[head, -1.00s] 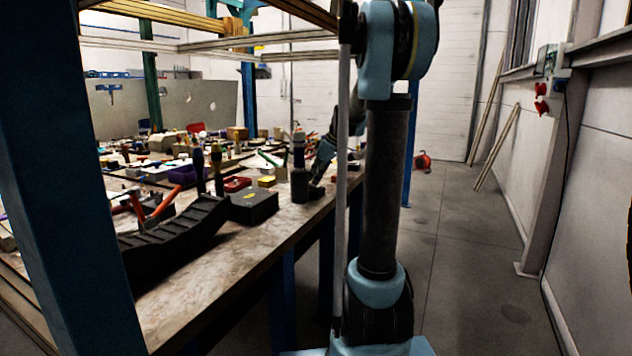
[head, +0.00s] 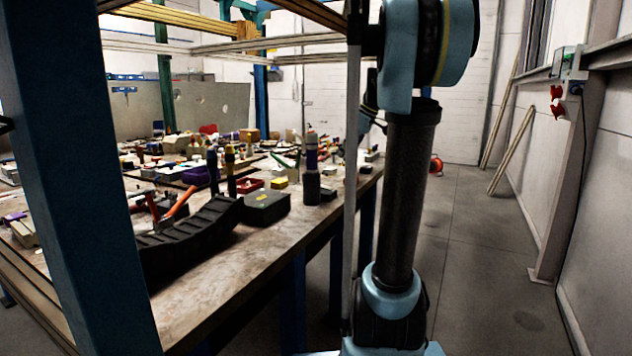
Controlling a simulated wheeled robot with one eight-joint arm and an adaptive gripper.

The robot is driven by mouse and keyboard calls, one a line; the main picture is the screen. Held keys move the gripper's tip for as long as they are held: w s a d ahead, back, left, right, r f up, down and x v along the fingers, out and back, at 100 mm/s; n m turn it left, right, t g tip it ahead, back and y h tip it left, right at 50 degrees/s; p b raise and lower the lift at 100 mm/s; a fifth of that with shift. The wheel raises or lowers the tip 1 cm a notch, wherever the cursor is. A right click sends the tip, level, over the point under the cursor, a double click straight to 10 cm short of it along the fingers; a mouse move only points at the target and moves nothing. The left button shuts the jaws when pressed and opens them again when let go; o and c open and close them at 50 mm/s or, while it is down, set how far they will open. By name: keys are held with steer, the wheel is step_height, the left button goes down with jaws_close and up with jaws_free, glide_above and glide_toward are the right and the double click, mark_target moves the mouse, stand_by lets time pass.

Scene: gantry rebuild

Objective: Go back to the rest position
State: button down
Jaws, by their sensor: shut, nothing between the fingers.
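My own arm (head: 400,200) stands upright in the right middle of the head view, with its thick blue joint at the top. A dark and blue piece of my arm (head: 371,105) shows behind the upper link, above the far end of the table's right edge. I cannot make out my gripper's fingers; the end of my arm is hidden behind the upright link and a thin pole.
A long workbench (head: 225,275) fills the left, crowded with tools. A black ridged piece (head: 190,240), a dark box (head: 266,206) and a dark cylinder (head: 312,187) stand near its edge. A blue post (head: 75,170) is close at left. Floor (head: 470,240) is clear at right.

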steer(key=s+f+m+h, duration=0.2)
steer(key=s+f+m, duration=0.3)
steer(key=s+f, duration=0.9)
steer(key=s+f+m+h, duration=0.2)
steer(key=s+f+m, duration=0.3)
steer(key=s+f, duration=0.9)
steer(key=s, duration=0.5)
steer(key=shift+a+m+g, duration=0.2)
steer(key=shift+m+g, duration=0.1)
steer(key=shift+m, duration=0.1)
